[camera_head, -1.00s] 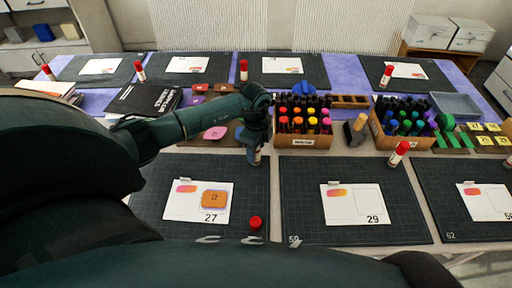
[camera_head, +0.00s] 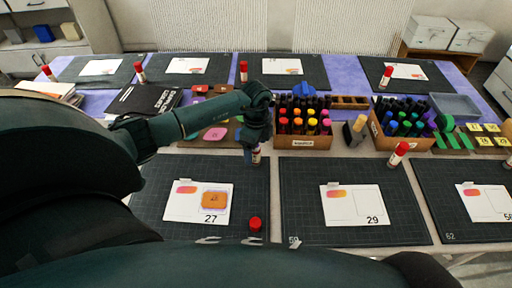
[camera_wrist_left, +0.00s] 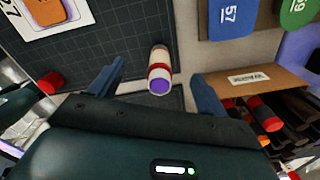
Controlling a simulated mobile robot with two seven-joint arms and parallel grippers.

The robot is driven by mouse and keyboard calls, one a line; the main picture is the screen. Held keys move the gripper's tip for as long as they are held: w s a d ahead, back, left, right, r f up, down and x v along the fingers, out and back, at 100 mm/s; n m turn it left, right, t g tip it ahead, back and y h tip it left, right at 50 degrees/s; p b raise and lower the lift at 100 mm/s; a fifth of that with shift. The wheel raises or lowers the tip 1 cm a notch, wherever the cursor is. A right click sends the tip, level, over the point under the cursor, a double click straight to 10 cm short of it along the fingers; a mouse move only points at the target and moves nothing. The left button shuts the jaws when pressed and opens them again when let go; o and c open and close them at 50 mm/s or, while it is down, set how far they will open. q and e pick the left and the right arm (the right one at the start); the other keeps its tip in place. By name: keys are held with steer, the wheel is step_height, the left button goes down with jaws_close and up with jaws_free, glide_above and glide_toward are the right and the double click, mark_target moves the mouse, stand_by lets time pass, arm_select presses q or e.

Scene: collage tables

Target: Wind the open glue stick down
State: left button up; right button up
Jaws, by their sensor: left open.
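The open glue stick (camera_wrist_left: 158,75) stands uncapped in the left wrist view, with a white body, a red band and purple glue at the end facing the camera. It also shows below my left gripper (camera_head: 256,143) in the head view (camera_head: 256,158). In the wrist view my left gripper (camera_wrist_left: 155,88) is open. Its fingers are on either side of the stick, with a gap on both sides. A red cap (camera_head: 256,224) stands at the near edge of mat 27; the wrist view shows it too (camera_wrist_left: 50,82). My right gripper is out of view.
A marker crate (camera_head: 304,143) stands just right of the gripper. Its label side also shows in the wrist view (camera_wrist_left: 262,79). Mat 27 (camera_head: 150,190) holds a card with an orange piece. Mat 29 (camera_head: 300,225) lies to the right, with a capped glue stick (camera_head: 398,154) behind it.

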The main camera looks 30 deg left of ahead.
arm_select(q)
steer(key=shift+r, duration=3.2)
